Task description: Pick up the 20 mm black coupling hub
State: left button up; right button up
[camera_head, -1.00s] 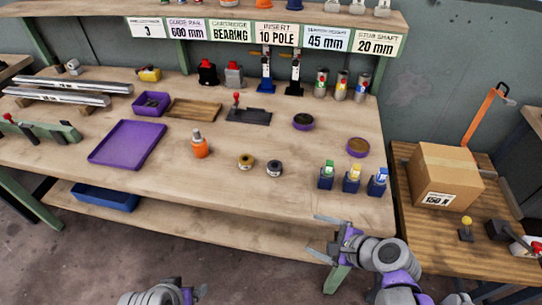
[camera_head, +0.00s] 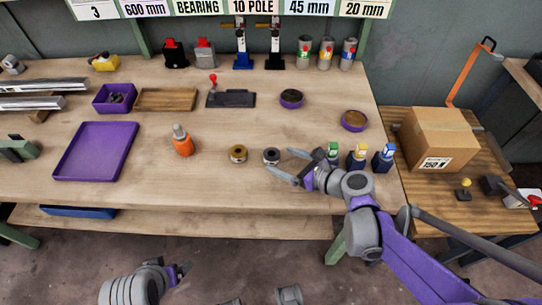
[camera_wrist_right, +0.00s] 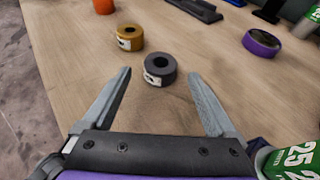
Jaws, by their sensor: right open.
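The black coupling hub (camera_head: 271,156) is a short dark ring with a central hole and a pale label, lying on the workbench (camera_head: 215,185). In the right wrist view the hub (camera_wrist_right: 159,71) sits just ahead of and between my open fingers, not touched by them. My right gripper (camera_head: 281,163) is open and empty, low over the bench just right of the hub; its fingers also show in the right wrist view (camera_wrist_right: 160,88). A brass-coloured hub (camera_head: 238,154) lies left of the black one. My left gripper (camera_head: 183,271) is at the bottom, away from the bench; its jaws are unclear.
Small bottles with green, yellow and blue tops (camera_head: 357,157) stand close beside my right gripper. An orange bottle (camera_head: 182,141) stands left of the hubs, with a purple tray (camera_head: 95,152) beyond it. A round purple dish (camera_head: 354,121) is behind right. The bench front is clear.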

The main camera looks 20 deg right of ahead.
aim_at(269, 153)
jog(key=b+x, duration=0.1)
jog(key=x, duration=0.4)
jog(key=shift+w+a, duration=0.25)
jog(key=shift+w, duration=0.05)
jog(key=shift+r, duration=0.1)
grip_shut()
